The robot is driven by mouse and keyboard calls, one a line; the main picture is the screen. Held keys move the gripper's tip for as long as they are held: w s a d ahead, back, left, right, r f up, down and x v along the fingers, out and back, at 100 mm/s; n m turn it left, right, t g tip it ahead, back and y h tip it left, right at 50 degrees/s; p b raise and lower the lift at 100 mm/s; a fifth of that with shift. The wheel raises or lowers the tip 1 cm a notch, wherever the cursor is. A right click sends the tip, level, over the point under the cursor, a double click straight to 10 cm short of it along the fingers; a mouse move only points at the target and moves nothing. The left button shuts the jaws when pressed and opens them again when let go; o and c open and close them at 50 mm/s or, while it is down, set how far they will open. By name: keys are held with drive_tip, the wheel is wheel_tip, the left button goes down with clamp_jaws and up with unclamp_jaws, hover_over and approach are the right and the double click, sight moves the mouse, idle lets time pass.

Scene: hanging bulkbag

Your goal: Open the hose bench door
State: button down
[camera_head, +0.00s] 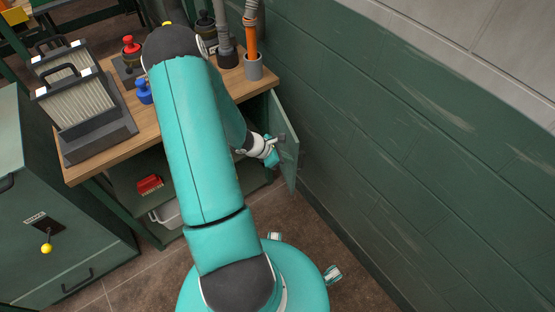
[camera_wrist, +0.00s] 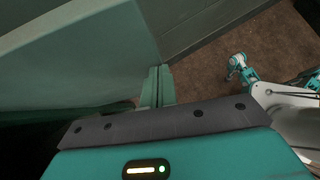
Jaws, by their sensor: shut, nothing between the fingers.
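The hose bench door (camera_head: 288,150) is a green panel at the right end of the wooden-topped bench (camera_head: 107,172). It stands swung out from the bench front, close to the green wall, and the cupboard behind it is open. My gripper (camera_head: 272,153) is at the door's inner side, low in front of the bench opening. In the wrist view the fingers (camera_wrist: 157,88) are together and empty, beside the large green door panel (camera_wrist: 85,65). I cannot tell whether they touch it. My arm hides part of the bench front and top.
The green wall (camera_head: 420,150) runs along the right, close to the door. Filter units (camera_head: 75,100), a blue knob (camera_head: 143,92) and hoses in holders (camera_head: 254,66) stand on the bench. A green cabinet (camera_head: 60,180) stands at left. The brown floor (camera_head: 335,265) is clear ahead.

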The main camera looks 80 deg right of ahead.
sight(303, 153)
drive_tip(key=s+d, duration=0.1)
drive_tip(key=s, duration=0.3)
drive_tip(key=s+d, duration=0.1)
drive_tip(key=s, duration=0.1)
drive_tip(key=shift+d, duration=0.35)
drive_tip(key=shift+w, duration=0.1)
drive_tip(key=w+a+r, duration=0.7)
drive_tip(key=w, duration=0.1)
drive_tip(key=shift+a, duration=0.2)
drive_tip(key=shift+w, duration=0.1)
